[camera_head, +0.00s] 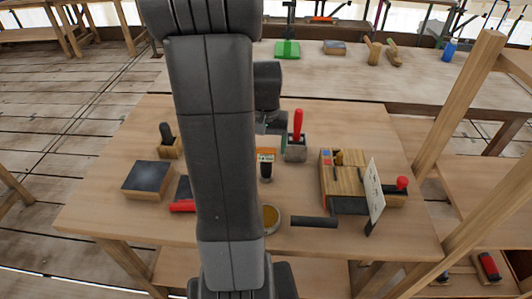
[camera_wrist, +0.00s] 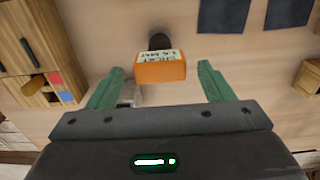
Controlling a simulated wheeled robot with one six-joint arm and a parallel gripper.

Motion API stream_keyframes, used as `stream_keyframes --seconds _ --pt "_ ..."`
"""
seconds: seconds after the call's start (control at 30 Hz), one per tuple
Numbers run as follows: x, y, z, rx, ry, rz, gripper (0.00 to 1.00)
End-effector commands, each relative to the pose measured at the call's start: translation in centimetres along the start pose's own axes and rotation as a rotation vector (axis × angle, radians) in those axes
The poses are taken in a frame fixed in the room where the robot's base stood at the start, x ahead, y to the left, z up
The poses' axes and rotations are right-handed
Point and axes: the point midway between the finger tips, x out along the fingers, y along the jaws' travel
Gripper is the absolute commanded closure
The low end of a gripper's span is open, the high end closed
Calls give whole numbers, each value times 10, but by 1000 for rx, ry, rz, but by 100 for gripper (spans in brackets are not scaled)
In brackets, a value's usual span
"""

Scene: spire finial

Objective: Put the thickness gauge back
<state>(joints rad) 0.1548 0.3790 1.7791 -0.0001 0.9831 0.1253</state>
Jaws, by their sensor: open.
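The thickness gauge appears to be the orange-bodied device with a pale printed label and a dark end; it is in the head view (camera_head: 265,157) near the table's middle and in the wrist view (camera_wrist: 160,72) near the centre. My gripper (camera_wrist: 160,82) is open, its two green fingers apart on either side of the gauge in the picture. No contact shows, and I cannot tell how far above or beside it the fingers are. In the head view my arm hides much of the gripper. Where the gauge belongs is not clear.
A wooden organizer (camera_head: 328,184) with a white card (camera_head: 374,194) stands at right. A grey holder with a red handle (camera_head: 298,125) is close behind the gauge. A dark-topped block (camera_head: 149,177) is left; a round tin (camera_head: 271,218) and a black bar (camera_head: 314,221) lie in front.

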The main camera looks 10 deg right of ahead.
Motion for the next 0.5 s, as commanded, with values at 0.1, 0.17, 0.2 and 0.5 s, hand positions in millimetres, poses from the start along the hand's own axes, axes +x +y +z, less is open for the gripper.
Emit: stream_keyframes --seconds 0.1,0.17,0.2,0.5 --pt "-29 0 -1 0 5 -1 26" --pt "-42 0 -1 0 6 -1 26" --pt "-49 0 -1 0 4 -1 26" --pt "-80 0 0 0 1 0 26"
